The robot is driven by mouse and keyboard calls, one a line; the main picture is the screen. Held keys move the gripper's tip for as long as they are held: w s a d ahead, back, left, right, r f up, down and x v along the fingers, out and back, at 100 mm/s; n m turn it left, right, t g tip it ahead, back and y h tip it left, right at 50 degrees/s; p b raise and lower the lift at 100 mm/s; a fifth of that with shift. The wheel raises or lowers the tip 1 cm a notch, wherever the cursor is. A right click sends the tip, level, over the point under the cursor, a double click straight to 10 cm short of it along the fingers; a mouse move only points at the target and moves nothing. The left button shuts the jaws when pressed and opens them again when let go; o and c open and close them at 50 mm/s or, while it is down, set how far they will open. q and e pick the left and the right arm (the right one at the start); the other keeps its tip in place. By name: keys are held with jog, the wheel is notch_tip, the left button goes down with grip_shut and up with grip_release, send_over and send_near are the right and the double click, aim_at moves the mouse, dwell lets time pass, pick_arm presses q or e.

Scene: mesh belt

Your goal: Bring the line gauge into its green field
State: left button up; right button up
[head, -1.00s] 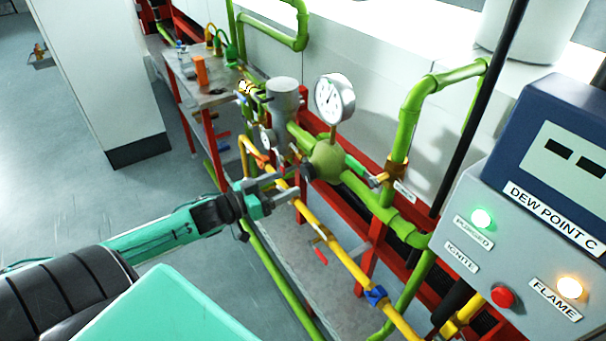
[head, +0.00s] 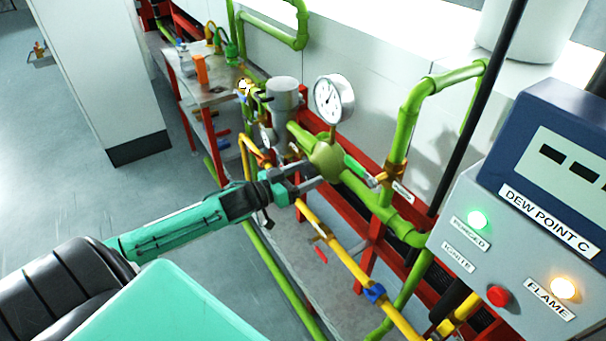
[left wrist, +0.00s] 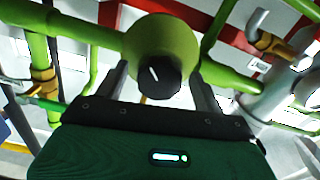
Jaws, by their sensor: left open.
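The round dial gauge (head: 333,99), with a white face and dark needle, stands on the green pipe above a green ball-shaped body (head: 326,157). A green field on its face is too small to make out. In the left wrist view, a black knob (left wrist: 157,74) with a white mark sits on the front of the green body (left wrist: 165,36). My left gripper (head: 311,174) is open, its fingers (left wrist: 162,84) spread to either side of the knob. I cannot tell whether they touch it. The knob is hidden by the gripper in the head view. My right gripper is not in view.
A green-handled valve (head: 358,167) is right of the body. A yellow pipe (head: 345,262) with a red lever runs below. A grey control panel (head: 470,245) with lamps and a red button stands at the right. Red frame bars surround the pipes. Open floor lies left.

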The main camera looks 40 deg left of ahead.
pick_arm(q)
jog(key=c, duration=1)
jog(key=shift+m, duration=0.3)
jog(key=m, duration=0.2)
jog(key=shift+r+m+p, duration=0.1)
jog(key=shift+m+p, duration=0.2)
jog(key=shift+p, duration=0.1)
jog(key=shift+a+m, duration=0.1)
jog(key=shift+m, duration=1.3)
